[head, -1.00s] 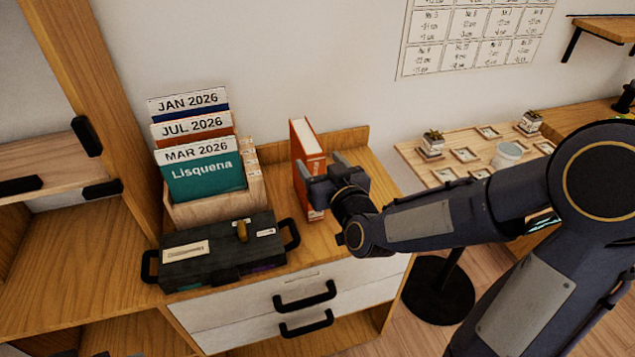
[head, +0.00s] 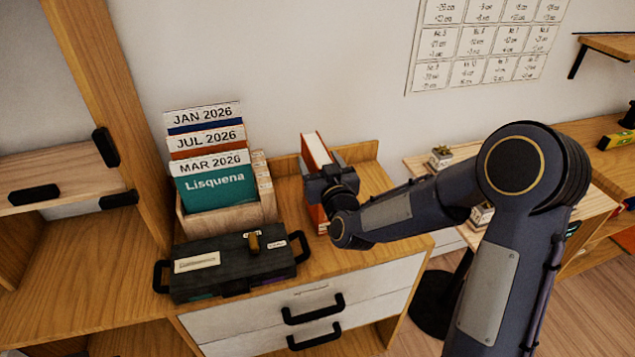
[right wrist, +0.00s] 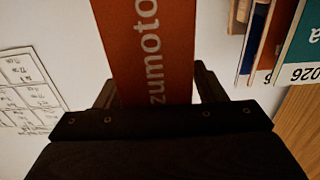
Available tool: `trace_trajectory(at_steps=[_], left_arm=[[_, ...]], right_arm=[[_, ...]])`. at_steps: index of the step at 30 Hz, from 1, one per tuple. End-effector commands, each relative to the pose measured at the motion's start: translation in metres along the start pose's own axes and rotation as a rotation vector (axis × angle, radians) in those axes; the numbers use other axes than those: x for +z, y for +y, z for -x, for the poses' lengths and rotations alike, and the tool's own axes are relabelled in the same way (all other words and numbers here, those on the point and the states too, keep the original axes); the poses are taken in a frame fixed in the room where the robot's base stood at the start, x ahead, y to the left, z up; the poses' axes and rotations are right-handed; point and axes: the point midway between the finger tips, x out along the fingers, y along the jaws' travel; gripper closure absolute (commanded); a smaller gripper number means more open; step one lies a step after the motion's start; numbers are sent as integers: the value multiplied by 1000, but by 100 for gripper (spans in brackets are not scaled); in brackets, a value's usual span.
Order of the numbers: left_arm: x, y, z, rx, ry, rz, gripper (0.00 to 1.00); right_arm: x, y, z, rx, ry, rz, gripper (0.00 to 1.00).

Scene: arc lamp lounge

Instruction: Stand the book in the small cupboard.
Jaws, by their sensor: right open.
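The orange-red book (head: 316,149) stands upright on the wooden top of the drawer unit, near the wall. Its spine (right wrist: 155,45) shows part of a title in the right wrist view. My right gripper (head: 323,172) is at the book, open, with one finger on each side of the spine in the right wrist view. I cannot tell whether the fingers touch it. The gripper hides the book's middle in the head view. An open wooden unit (head: 75,265) with dark handles stands at the left; I cannot tell whether it is the small cupboard. My left gripper is out of view.
A wooden file holder (head: 232,217) with dated folders stands left of the book. A dark case (head: 235,268) with handles lies in front of it. White drawers (head: 375,293) are below. A side table with small pots (head: 440,157) is at the right.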

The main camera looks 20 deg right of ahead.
Motion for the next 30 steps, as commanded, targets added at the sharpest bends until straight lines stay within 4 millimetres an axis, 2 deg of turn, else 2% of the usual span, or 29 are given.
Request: trace_trajectory(at_steps=[4, 18, 30], left_arm=[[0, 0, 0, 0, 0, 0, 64], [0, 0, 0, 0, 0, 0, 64], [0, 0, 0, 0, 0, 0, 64]], right_arm=[[0, 0, 0, 0, 0, 0, 36], [0, 0, 1, 0, 0, 0, 98], [-2, 0, 0, 1, 6, 0, 100]])
